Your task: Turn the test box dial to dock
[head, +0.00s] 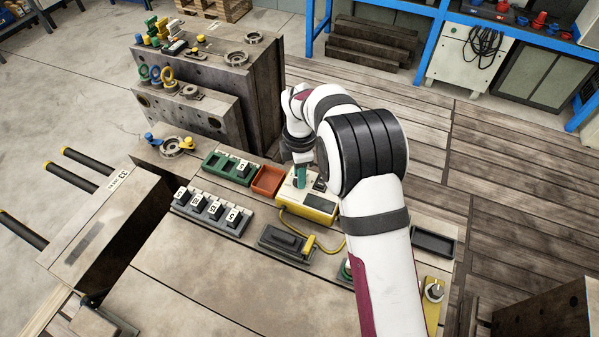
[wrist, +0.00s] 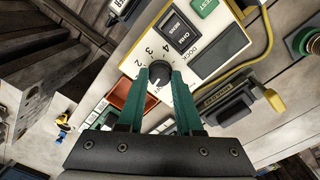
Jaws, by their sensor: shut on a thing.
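The cream and yellow test box (head: 318,205) stands on the bench below my gripper (head: 300,178). It fills the upper middle of the wrist view (wrist: 200,75). Its round dark dial (wrist: 158,78) sits between my two green fingertips (wrist: 159,71), which are shut on it from both sides. Numbers including 4, 3 and 2 run around the dial's upper left. A pale mark shows on the knob, but I cannot read its setting for certain. The word DOCK is printed beside a dark grey rectangular panel (wrist: 220,50). In the head view my gripper hides the dial.
A red tray (head: 267,180) and a green tray (head: 226,167) stand left of the box. A rack of numbered blocks (head: 212,215), a dark grey block (head: 286,243) and a yellow cable (head: 325,249) lie in front. An empty black tray (head: 433,243) is at right.

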